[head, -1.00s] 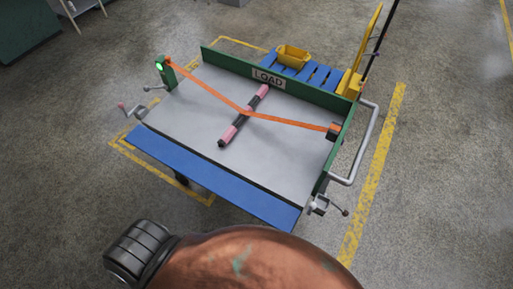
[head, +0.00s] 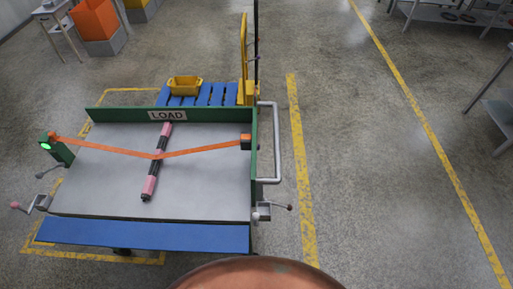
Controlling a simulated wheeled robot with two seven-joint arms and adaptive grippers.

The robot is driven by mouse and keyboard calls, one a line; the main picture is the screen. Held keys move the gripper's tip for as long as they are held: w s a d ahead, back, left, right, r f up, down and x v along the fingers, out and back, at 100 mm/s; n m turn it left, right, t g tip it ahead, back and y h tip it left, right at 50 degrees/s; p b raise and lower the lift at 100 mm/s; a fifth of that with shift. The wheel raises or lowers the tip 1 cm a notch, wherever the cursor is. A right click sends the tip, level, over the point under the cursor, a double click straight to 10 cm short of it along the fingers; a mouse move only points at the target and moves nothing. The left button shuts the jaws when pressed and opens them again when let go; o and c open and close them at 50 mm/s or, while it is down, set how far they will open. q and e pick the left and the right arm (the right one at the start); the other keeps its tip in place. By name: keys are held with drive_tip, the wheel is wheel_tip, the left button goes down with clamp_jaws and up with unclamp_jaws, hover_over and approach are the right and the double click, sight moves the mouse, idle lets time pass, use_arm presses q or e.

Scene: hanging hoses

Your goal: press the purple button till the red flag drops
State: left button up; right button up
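I see no purple button and no red flag in the head view. Neither of my grippers is in view. A work table with a grey top (head: 210,190) stands left of centre, with a green back wall and a sign reading LOAD (head: 168,115). An orange strap (head: 110,149) runs across the table from a green post with a lit green light (head: 46,147) to a fixing on the right side. A pink and black rod (head: 151,186) lies under the strap.
A blue ledge (head: 140,234) runs along the table's front. A crank (head: 265,211) and a grey rail (head: 276,145) stick out at its right. A yellow bin (head: 184,86) sits on blue slats behind. Orange bin (head: 96,22) is at back left. The floor right of the table is open.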

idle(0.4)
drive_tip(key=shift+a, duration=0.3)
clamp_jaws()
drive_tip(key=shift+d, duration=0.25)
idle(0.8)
